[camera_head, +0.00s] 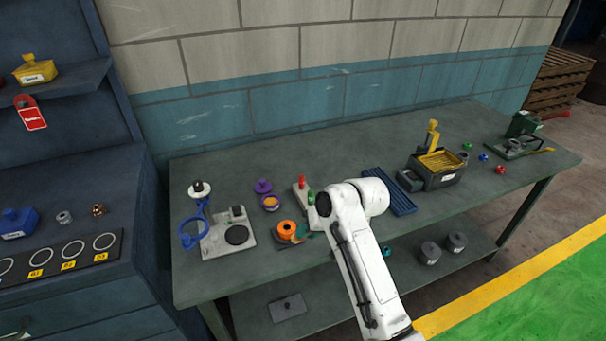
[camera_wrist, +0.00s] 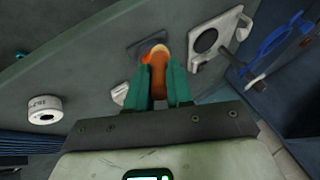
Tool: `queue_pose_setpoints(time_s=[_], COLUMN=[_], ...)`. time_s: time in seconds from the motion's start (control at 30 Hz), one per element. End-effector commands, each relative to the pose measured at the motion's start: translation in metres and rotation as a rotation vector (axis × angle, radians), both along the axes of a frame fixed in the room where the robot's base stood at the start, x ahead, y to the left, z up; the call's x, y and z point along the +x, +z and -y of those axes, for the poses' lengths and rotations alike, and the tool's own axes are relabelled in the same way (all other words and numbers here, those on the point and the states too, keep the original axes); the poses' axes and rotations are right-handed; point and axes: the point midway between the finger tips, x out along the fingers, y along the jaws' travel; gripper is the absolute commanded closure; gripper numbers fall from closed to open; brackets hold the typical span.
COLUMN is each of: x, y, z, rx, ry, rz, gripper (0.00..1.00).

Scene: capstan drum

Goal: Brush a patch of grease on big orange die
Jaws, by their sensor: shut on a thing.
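The big orange die (camera_head: 286,229) is a ring-shaped piece on a dark plate at the front of the bench, left of my arm. In the wrist view its orange edge (camera_wrist: 146,57) shows just beyond my fingers, on the dark plate. My gripper (camera_head: 304,233), with teal fingers, is close to the die's right side; it also shows in the wrist view (camera_wrist: 160,72). It is shut on a brown, handle-like piece, apparently the brush (camera_wrist: 159,80). The brush's far end overlaps the die in view; whether it touches is unclear. No grease patch can be made out.
A pale fixture with a black disc (camera_head: 237,235) stands left of the die, beside a blue ring (camera_head: 191,235). A blue ribbed tray (camera_head: 390,190) lies right of my arm.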

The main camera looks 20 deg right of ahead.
Motion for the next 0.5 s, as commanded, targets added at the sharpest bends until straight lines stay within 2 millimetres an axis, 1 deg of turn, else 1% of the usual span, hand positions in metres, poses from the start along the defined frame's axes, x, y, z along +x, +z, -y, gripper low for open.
queue_pose_setpoints(time_s=[0.03,0.1,0.2,0.3,0.37,0.5], x=[0.018,0.035,0.054,0.065,0.069,0.072], y=[0.026,0.048,0.075,0.091,0.097,0.098], z=[0.002,0.005,0.008,0.010,0.011,0.012], rx=[-0.003,-0.008,-0.012,-0.014,-0.015,-0.016], ry=[-0.020,-0.051,-0.086,-0.110,-0.119,-0.128], rz=[0.006,0.008,0.010,0.010,0.011,0.009], gripper=[1.00,1.00,1.00,1.00,1.00,1.00])
